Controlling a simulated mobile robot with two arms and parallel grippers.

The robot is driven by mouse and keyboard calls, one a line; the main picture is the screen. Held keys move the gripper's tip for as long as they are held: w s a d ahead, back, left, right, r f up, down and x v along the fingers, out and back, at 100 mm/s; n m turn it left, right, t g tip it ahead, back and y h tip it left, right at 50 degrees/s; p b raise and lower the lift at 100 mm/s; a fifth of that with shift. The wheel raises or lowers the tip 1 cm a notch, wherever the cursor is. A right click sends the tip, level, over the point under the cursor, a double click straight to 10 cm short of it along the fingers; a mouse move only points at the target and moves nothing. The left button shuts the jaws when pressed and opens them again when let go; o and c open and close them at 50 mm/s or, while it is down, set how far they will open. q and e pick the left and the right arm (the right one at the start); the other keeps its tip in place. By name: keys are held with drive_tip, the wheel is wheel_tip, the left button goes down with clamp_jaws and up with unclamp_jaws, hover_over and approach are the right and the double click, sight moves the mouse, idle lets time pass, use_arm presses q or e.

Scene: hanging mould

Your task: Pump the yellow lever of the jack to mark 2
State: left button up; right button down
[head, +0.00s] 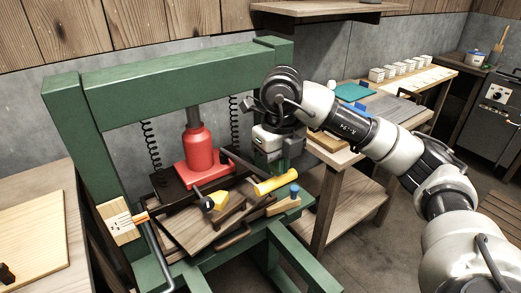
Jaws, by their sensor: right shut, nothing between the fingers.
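The red jack (197,150) stands upright in the green press frame (165,72), with its grey ram up toward the top beam. A yellow grip (275,184), which looks like the end of the lever, sticks out to the front right of the jack; a dark bar runs behind it. My right gripper (286,168) is shut and empty, pointing down just above and behind the yellow grip; I cannot tell whether they touch. A pale scale plate (120,222) with an orange pointer (141,217) is at the frame's left post; its marks are too small to read. My left gripper is out of view.
A smaller yellow piece with a dark end (215,201) lies left of the grip. A blue-topped peg (294,191) stands on a wooden block at right. A side table (341,157) stands behind right, a wooden bench (35,225) at left. Coil springs hang beside the jack.

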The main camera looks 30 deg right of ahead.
sight(277, 181)
drive_tip(key=shift+r, duration=0.35)
drive_tip(key=shift+f, duration=0.1)
wheel_tip(277, 181, down, 6)
drive_tip(key=b, duration=0.4)
drive_tip(key=shift+b, duration=0.4)
wheel_tip(277, 181, up, 6)
drive_tip(key=p, duration=0.5)
drive_tip(key=shift+r, duration=0.2)
wheel_tip(277, 181, up, 6)
drive_tip(key=p, duration=0.5)
drive_tip(key=shift+f, duration=0.1)
